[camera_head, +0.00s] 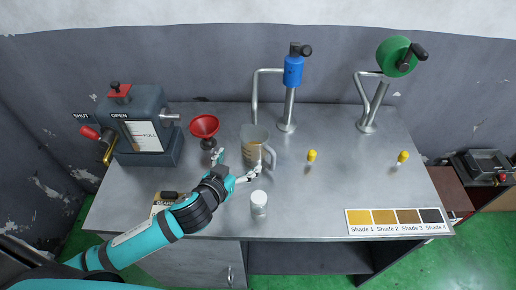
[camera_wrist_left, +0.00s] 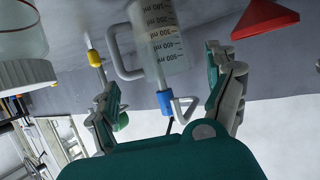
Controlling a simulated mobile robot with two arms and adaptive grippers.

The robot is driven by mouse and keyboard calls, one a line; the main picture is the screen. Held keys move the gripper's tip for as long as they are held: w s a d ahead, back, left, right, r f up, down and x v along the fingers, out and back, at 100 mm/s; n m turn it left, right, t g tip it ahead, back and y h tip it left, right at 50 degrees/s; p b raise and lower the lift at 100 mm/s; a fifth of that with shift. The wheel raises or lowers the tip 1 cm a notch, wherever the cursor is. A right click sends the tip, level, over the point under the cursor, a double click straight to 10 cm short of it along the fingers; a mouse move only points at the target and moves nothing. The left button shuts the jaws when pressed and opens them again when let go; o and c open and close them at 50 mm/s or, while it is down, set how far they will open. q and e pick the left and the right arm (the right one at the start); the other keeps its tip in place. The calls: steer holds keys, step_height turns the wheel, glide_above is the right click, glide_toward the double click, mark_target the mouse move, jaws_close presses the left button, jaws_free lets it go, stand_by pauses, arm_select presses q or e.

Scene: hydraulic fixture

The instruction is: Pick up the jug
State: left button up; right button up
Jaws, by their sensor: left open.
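The jug (camera_head: 254,138) is a clear measuring jug with a handle on its right side. It stands upright on the grey worktop, below the blue-topped tap, and its lower part looks brownish. My left gripper (camera_head: 238,160) is open, just in front of the jug, with one finger to its left and the other near the handle. In the left wrist view, the jug (camera_wrist_left: 168,35) appears upside down, with ml markings, beyond the open left gripper (camera_wrist_left: 160,68). I cannot tell whether a finger touches it. My right gripper is in neither view.
A red funnel (camera_head: 204,126) stands left of the jug, and a white-lidded bottle (camera_head: 258,204) stands in front. The blue-topped tap (camera_head: 292,72) rises behind. A shade card (camera_head: 398,221) lies at the front right. The worktop is mostly clear right of the jug.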

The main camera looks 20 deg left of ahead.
mark_target(249, 151)
arm_select(q)
steer(key=x, duration=0.4)
steer(key=shift+w+p, duration=0.2)
steer(key=shift+p, duration=0.2)
steer(key=x, duration=0.3)
steer(key=shift+s, duration=0.1)
steer(key=shift+w+f+p, duration=0.15)
steer(key=shift+w+p, duration=0.15)
steer(key=shift+p, duration=0.2)
steer(key=p+x, duration=0.1)
steer(key=x, duration=0.2)
steer(key=shift+w+f, duration=0.15)
steer(key=shift+f, duration=0.05)
steer(key=shift+w+d+f, duration=0.1)
steer(key=shift+w+f, duration=0.15)
steer(key=shift+w, duration=0.15)
steer(key=shift+c, duration=0.8)
steer(key=c, duration=1)
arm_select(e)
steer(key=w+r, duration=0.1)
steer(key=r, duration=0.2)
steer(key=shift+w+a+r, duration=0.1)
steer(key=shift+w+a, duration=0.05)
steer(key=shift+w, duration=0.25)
